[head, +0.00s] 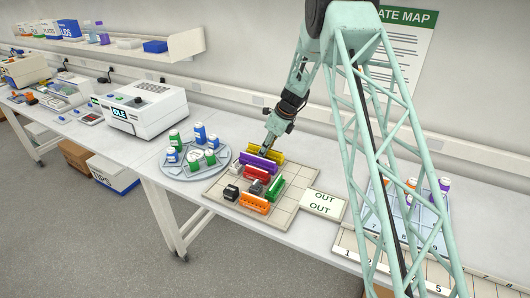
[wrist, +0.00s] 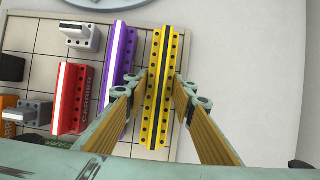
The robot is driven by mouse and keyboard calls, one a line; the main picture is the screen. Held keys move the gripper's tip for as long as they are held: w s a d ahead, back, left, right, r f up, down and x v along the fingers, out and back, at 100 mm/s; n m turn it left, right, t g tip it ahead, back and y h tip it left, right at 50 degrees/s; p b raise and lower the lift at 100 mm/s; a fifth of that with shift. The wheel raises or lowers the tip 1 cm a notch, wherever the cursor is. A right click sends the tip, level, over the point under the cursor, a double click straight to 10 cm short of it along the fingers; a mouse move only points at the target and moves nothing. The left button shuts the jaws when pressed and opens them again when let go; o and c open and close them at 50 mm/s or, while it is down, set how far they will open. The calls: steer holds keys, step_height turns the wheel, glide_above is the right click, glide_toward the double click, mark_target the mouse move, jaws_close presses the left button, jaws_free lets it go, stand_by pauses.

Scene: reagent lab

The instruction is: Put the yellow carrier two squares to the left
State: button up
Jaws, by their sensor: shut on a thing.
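The yellow carrier (head: 268,153) is a long bar with rows of holes, at the back edge of the beige gridded board (head: 222,187). In the wrist view the yellow carrier (wrist: 159,88) runs lengthwise between my fingers, near the right edge of the board (wrist: 42,38). My gripper (head: 267,143) is shut on it from above; in the wrist view my gripper (wrist: 160,80) has one finger on each side. I cannot tell whether the carrier touches the board. The purple carrier (wrist: 118,70) lies parallel, close on its left in the wrist view.
A red carrier (head: 257,173), a green carrier (head: 274,188), an orange carrier (head: 254,204) and small black and grey blocks share the board. A round tray (head: 177,174) of bottles stands left of it. An OUT card (head: 323,203) lies to the right. Some squares are bare.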

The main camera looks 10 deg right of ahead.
steer(key=shift+f, duration=0.25)
steer(key=o, duration=0.6)
steer(key=shift+o, duration=0.2)
steer(key=shift+v, duration=6.15)
